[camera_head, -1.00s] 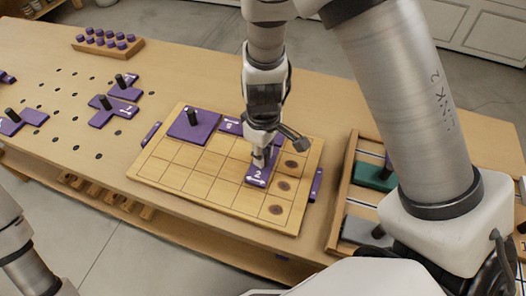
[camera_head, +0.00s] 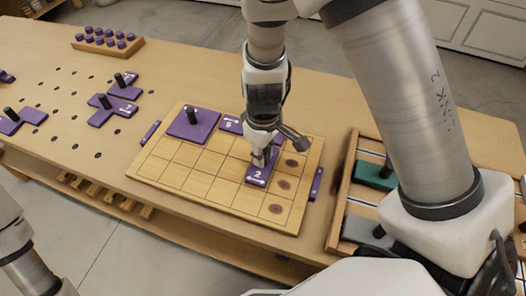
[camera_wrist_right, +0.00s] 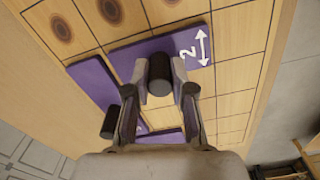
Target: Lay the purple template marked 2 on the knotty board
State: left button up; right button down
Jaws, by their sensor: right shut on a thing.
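The purple template marked 2 (camera_head: 257,176) lies on or just above the gridded knotty board (camera_head: 196,187), beside a column of dark knots; I cannot tell if it fully touches. It also shows in the right wrist view (camera_wrist_right: 197,50), with its dark peg (camera_wrist_right: 159,75) between the fingers. My right gripper (camera_head: 264,158) is shut on that peg from above. A large purple template with a peg (camera_head: 193,126) and a purple template marked 8 (camera_head: 230,125) sit along the board's far edge. Of my left arm only a link shows at the lower left; its gripper is out of view.
Purple pegged templates (camera_head: 114,110) lie on the bench at the left, near dark holes. A rack of purple pegs (camera_head: 107,42) stands at the back. A wooden tray (camera_head: 343,197) with a green piece (camera_head: 374,175) stands right of the board. Much of the board's front left is bare.

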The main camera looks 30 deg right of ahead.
dwell(0.4)
jog(key=c, duration=0.5)
grip_release()
notch_tip(320, 180, up, 8)
jog(key=p, duration=0.6)
jog(key=shift+p, duration=0.4)
